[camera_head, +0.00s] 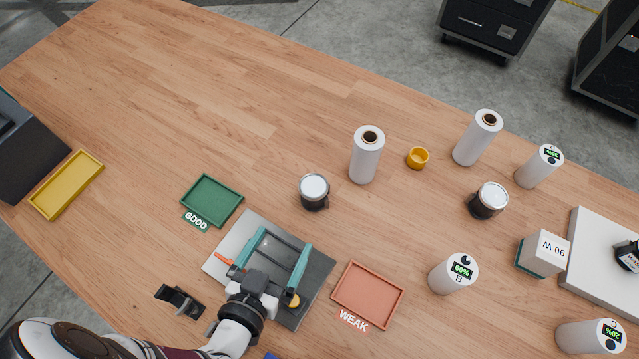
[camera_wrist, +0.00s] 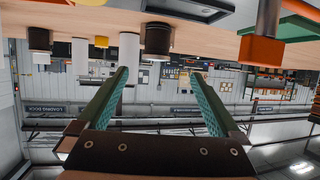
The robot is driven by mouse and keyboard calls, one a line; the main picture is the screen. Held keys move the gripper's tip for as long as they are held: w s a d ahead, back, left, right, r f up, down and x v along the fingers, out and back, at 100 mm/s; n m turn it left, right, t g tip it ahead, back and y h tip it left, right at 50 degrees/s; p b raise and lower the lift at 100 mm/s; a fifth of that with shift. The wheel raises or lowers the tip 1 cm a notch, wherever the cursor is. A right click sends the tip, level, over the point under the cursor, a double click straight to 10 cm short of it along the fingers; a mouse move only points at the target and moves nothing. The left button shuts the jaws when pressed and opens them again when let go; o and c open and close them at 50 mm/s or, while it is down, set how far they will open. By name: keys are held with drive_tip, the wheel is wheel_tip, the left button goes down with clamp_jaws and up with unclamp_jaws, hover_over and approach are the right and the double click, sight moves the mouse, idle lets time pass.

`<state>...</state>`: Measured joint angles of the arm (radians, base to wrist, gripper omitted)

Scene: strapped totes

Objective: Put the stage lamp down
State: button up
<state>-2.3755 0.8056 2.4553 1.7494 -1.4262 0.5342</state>
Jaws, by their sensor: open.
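My gripper (camera_head: 284,241) is open, its two teal fingers apart with nothing between them, low over a grey and dark plate. A short black cylinder with a pale round top, likely the stage lamp (camera_head: 314,191), stands upright on the wooden table just beyond the fingertips, apart from them. In the wrist view, which is upside down, my gripper (camera_wrist: 160,73) is also empty, and a dark cylinder (camera_wrist: 158,38) stands ahead of it. A similar black cylinder (camera_head: 488,201) stands farther right. I cannot tell for certain which one the task names.
A green GOOD tray (camera_head: 212,201) is left of the plate (camera_head: 238,231), a red WEAK tray (camera_head: 368,294) right. A tall white roll (camera_head: 367,155) stands behind the near lamp. White cylinders and a box (camera_head: 543,254) crowd the right. The table's back left is clear.

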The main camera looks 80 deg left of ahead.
sight(308, 200)
drive_tip(key=x, duration=0.9)
drive_tip(key=w+x, duration=0.1)
drive_tip(key=x, duration=0.4)
drive_tip(key=shift+a+r, duration=0.1)
drive_tip(key=shift+r, duration=0.2)
clamp_jaws()
